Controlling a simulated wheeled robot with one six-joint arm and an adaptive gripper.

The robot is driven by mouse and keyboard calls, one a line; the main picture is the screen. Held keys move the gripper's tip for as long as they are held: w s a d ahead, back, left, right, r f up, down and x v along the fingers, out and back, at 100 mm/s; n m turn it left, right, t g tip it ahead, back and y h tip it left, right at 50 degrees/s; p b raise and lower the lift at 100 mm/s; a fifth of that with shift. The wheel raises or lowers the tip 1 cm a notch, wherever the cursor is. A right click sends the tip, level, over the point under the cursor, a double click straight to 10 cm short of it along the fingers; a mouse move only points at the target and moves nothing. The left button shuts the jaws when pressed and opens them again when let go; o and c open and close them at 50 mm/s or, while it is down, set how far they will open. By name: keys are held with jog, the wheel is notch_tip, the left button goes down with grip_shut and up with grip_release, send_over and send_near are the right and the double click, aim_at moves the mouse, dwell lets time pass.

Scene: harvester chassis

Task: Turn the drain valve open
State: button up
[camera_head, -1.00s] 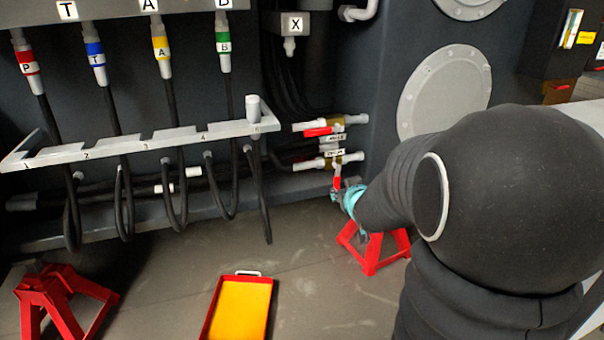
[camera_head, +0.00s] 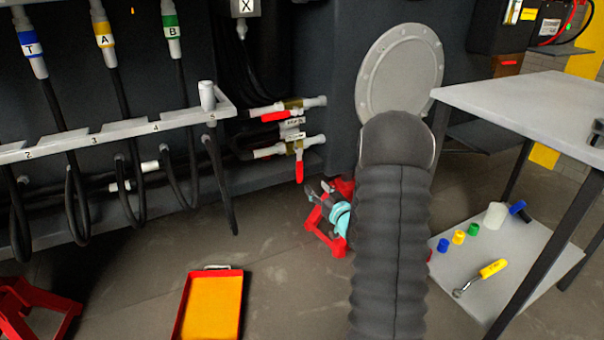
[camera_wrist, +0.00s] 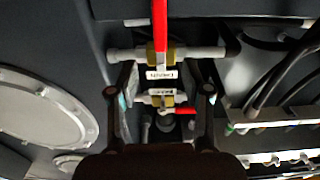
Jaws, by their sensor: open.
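Two brass-bodied valves sit one above the other on the dark chassis wall. The upper valve (camera_head: 293,104) has a red lever (camera_head: 275,116) lying along its pipe. The lower valve (camera_head: 294,147) has a red lever (camera_head: 299,172) hanging straight down, across its pipe. In the wrist view, apparently upside down, the hanging lever (camera_wrist: 160,25) points up, beyond my open fingers (camera_wrist: 158,95).
A red stand (camera_head: 318,238) is on the floor behind my gripper. A red tray with a yellow-orange inside (camera_head: 212,308) lies left of it. A table (camera_head: 530,105) with a lower shelf holding caps and a tool stands right. Hoses hang from a rack (camera_head: 120,138) at left.

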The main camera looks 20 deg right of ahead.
aim_at(300, 170)
jog(key=w, duration=1.1)
jog(key=shift+a, duration=0.2)
grip_shut()
